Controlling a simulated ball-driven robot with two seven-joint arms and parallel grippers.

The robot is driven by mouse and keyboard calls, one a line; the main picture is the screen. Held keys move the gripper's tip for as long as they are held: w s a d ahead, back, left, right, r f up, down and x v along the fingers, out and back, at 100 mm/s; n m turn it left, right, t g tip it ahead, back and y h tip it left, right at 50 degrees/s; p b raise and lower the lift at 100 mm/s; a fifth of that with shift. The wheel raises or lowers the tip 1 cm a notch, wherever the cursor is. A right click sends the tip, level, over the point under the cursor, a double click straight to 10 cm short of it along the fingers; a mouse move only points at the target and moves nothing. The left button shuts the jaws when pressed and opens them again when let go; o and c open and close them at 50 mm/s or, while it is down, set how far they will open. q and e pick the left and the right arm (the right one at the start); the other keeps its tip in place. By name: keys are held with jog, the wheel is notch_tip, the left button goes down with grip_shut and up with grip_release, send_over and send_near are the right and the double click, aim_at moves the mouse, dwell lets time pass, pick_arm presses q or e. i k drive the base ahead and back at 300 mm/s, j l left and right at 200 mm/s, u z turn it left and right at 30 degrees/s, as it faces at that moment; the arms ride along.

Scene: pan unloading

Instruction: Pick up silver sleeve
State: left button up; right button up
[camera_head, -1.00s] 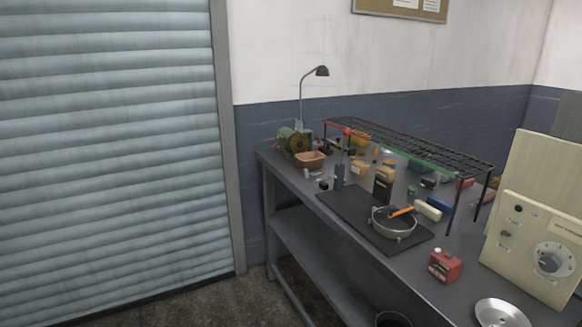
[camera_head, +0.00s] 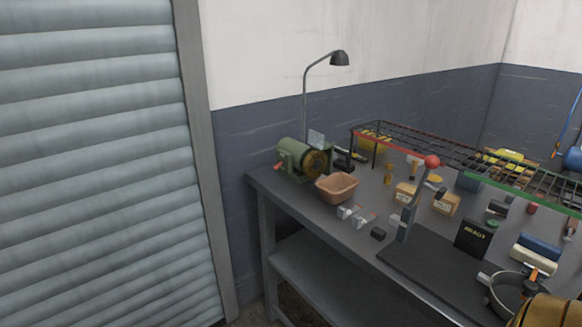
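Two small silvery pieces lie near the front edge of the workbench (camera_head: 308,221), just in front of the brown bowl. The left silvery piece (camera_head: 344,212) and the right silvery piece (camera_head: 363,220) sit close together. Either could be the silver sleeve; they are too small to tell which. Neither of my grippers shows in this view, and nothing is seen touching these pieces.
Around the pieces are the brown bowl (camera_head: 337,187), a green grinder (camera_head: 301,158), a small dark block (camera_head: 378,233) and a red-knobbed lever (camera_head: 432,162). A pan (camera_head: 510,291) is at lower right. A wire rack (camera_head: 470,163) spans the bench behind.

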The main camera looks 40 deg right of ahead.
aim_at(394, 219)
jog(key=i+u, duration=0.15)
jog(key=i, duration=0.35)
jog(key=i+l+u, duration=0.15)
jog(key=i, duration=0.3)
jog(key=i+u, duration=0.15)
jog(key=u, duration=0.25)
jog(key=i+l+u, duration=0.1)
jog(key=u, duration=0.3)
jog(key=i+l+u, duration=0.1)
jog(key=u, duration=0.3)
jog(key=l+u, duration=0.1)
jog(key=u, duration=0.4)
jog(key=i+l+u, duration=0.1)
jog(key=u, duration=0.4)
jog(key=l+u, duration=0.15)
jog(key=u, duration=0.3)
jog(key=l+u, duration=0.15)
jog(key=u, duration=0.35)
jog(key=l+u, duration=0.15)
jog(key=u, duration=0.35)
jog(key=l+u, duration=0.1)
jog(key=u, duration=0.4)
jog(key=k, duration=0.05)
